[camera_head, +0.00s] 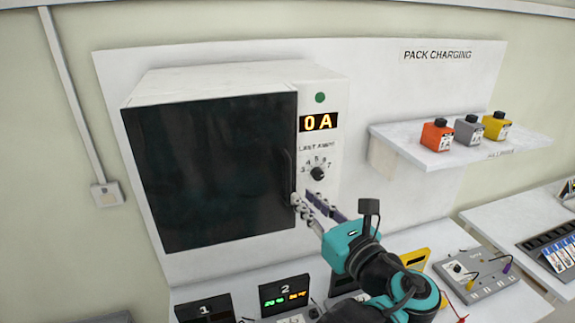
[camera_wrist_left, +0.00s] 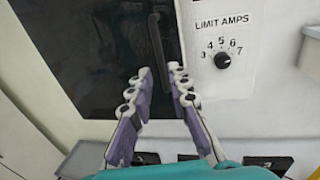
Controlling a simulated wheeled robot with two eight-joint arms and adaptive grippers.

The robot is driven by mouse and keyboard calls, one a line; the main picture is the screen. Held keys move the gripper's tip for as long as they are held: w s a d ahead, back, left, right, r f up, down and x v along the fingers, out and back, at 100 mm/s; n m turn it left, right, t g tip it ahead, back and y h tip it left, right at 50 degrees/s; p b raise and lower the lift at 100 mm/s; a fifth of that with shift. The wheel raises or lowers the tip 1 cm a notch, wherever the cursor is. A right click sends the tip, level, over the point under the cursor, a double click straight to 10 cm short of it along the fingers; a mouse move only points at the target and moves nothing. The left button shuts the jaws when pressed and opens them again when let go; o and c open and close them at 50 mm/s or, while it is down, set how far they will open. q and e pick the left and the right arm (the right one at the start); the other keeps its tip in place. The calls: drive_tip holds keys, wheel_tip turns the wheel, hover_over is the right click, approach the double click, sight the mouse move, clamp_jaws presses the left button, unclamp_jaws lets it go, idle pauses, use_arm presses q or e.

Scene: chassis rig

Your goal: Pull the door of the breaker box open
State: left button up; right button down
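The breaker box (camera_head: 323,88) is a white cabinet on the wall panel, with a dark door (camera_head: 215,170) that looks shut. Its dark vertical handle (camera_head: 287,172) is at the door's right edge; it also shows in the left wrist view (camera_wrist_left: 156,45). My left gripper (camera_head: 302,204) is at the handle's lower end. In the left wrist view its fingers (camera_wrist_left: 160,80) are apart, one on each side of the handle's lower part. I cannot tell whether they touch it. My right gripper is not in view.
A dial (camera_head: 317,173) and a "0 A" display (camera_head: 318,122) are right of the door. A shelf (camera_head: 450,152) with orange, grey and yellow packs is farther right. Numbered units (camera_head: 284,294) stand on the bench below. A grey device (camera_head: 478,275) with leads is at lower right.

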sight(290, 184)
use_arm(q)
drive_tip(key=p+x, duration=0.1)
drive_tip(key=x, duration=0.6)
drive_tip(key=shift+w+a, duration=0.15)
drive_tip(key=shift+w, duration=0.25)
clamp_jaws()
